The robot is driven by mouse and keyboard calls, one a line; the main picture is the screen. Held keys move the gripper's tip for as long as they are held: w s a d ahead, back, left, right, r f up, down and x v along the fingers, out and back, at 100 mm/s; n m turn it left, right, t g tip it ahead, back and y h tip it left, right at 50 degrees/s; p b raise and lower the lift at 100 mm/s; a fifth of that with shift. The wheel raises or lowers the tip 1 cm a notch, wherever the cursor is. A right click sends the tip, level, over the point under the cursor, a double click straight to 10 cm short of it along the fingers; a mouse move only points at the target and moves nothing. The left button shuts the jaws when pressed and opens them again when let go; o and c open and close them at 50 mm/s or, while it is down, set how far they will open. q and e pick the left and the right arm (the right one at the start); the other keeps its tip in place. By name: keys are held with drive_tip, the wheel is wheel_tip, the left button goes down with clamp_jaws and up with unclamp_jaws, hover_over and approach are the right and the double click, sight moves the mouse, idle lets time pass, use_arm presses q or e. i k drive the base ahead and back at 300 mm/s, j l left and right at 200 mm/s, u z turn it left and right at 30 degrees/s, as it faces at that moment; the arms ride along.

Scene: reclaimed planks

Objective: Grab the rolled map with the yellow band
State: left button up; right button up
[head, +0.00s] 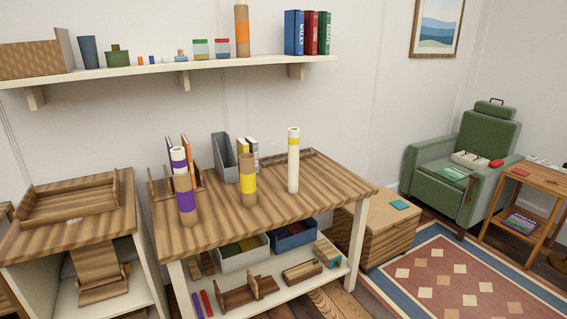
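A tall white roll (293,165) with a yellow band near its top stands upright on the wooden table (270,213), right of the middle. A brown tube (248,198) with a wide yellow band stands upright on the same table, to its left. A brown tube with a purple band (187,211) stands further left. A white roll with purple bands (178,158) shows just behind it; its lower part is hidden. Neither of my grippers is in view.
A grey file holder (223,158) and several books stand at the table's back. The wall shelf (150,70) above holds a brown tube with an orange band (242,30). A wooden chest (375,238) stands right of the table. The table's front right is clear.

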sight(293, 133)
drive_tip(key=i+j+u, duration=0.1)
drive_tip(key=i+j, duration=0.5)
drive_tip(key=i, duration=0.2)
